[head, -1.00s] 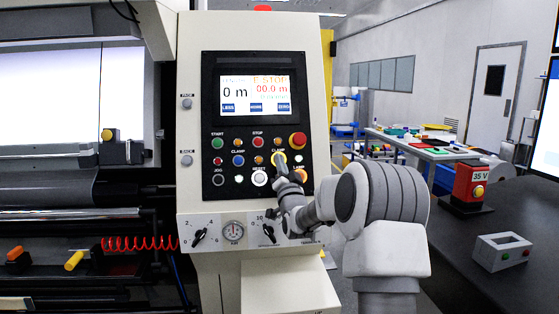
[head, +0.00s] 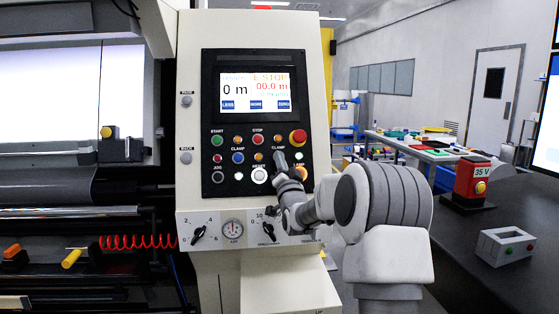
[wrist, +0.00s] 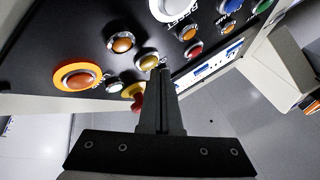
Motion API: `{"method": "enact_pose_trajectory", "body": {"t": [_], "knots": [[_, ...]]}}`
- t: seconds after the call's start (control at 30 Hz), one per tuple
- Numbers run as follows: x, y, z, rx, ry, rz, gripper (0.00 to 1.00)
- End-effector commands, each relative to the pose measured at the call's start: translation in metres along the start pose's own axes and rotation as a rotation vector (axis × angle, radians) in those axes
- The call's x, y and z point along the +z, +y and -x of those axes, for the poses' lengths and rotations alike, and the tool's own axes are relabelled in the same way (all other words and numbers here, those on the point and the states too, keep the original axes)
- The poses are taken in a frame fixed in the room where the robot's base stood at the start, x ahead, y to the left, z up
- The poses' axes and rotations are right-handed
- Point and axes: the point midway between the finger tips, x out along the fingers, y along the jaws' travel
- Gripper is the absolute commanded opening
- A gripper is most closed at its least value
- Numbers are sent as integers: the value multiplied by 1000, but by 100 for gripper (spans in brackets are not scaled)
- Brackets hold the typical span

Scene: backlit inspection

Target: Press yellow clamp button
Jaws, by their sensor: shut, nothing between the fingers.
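The yellow clamp button (wrist: 149,62) shows in the wrist view, round in a metal ring on the black panel. My gripper (wrist: 162,70) is shut and empty, its fingertips right beside the yellow button in that picture. In the head view my gripper (head: 279,158) reaches up to the panel under the right-hand CLAMP label and hides the yellow button. I cannot tell whether the fingertips touch it.
The red emergency-stop knob (head: 298,137) sits just above right of my gripper. A blue button (head: 238,157), an orange button (head: 259,156) and the white reset button (head: 259,175) are close by. The display (head: 256,91) is above.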

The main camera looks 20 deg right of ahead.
Motion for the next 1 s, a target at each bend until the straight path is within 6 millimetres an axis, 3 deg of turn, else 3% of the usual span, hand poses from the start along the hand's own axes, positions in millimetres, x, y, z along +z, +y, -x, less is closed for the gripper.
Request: {"method": "enact_pose_trajectory", "body": {"t": [0.27,1.0], "knots": [[-1,0,1,0,1,0,0],[-31,-30,42,1,1,-1,0]]}}
